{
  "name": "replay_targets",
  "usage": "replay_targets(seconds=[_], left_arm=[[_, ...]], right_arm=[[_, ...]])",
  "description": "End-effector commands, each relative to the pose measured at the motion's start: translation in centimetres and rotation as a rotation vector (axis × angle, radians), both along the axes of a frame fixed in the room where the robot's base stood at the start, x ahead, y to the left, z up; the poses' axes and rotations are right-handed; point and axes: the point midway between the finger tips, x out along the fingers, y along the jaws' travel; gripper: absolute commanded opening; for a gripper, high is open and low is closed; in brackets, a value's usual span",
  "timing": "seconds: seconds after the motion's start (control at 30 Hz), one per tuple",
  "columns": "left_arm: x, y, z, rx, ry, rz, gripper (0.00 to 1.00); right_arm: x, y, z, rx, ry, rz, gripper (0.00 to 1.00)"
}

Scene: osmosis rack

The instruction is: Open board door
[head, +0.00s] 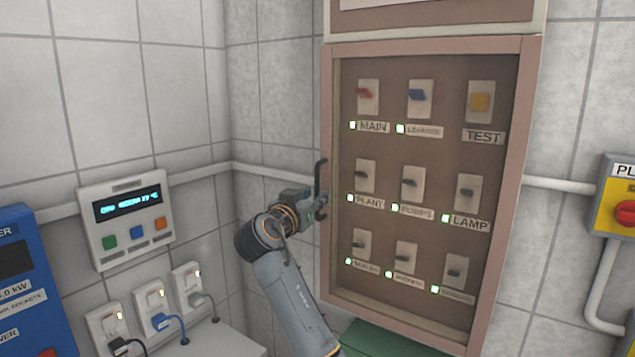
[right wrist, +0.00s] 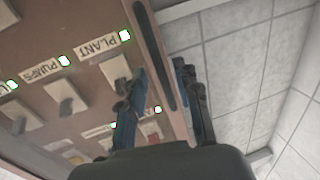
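The board door (head: 331,250) is a brownish-pink framed panel on the wall cabinet, and it looks shut. Its dark vertical handle (head: 318,176) is on the left edge of the frame. My right gripper (head: 316,206) is at the handle's lower part. In the right wrist view the dark handle bar (right wrist: 153,50) runs between the two fingers of my right gripper (right wrist: 160,85). The fingers are apart, one on each side of the bar; whether either touches it I cannot tell. My left gripper is not in view.
Behind the door are labelled switches (head: 410,183) with green lights. A control panel (head: 127,218) and sockets (head: 160,312) are on the left wall. A yellow box with a red button (head: 624,212) is at the right. A green object (head: 390,340) stands below the cabinet.

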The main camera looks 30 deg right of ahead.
Motion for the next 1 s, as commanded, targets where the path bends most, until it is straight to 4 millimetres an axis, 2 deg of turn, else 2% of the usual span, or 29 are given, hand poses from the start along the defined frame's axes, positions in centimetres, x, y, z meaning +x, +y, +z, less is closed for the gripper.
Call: replay_targets(seconds=[0.03,0.2,0.53,0.57,0.7,1.0], left_arm=[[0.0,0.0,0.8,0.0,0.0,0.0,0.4],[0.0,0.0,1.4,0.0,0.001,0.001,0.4],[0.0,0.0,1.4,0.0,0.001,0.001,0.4],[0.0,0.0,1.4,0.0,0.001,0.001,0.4],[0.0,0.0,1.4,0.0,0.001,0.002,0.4],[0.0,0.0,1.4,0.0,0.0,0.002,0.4]], right_arm=[[0.4,-0.7,0.4,-0.003,0.003,-0.002,0.32],[1.3,-1.9,0.1,-0.002,0.002,0.0,0.32],[1.5,-2.2,-0.1,0.0,0.0,0.001,0.32],[1.5,-2.2,-0.1,0.0,0.0,0.001,0.3],[1.5,-2.2,-0.1,-0.001,-0.001,0.001,0.02],[1.5,-2.2,-0.1,-0.001,0.0,0.001,0.0]])
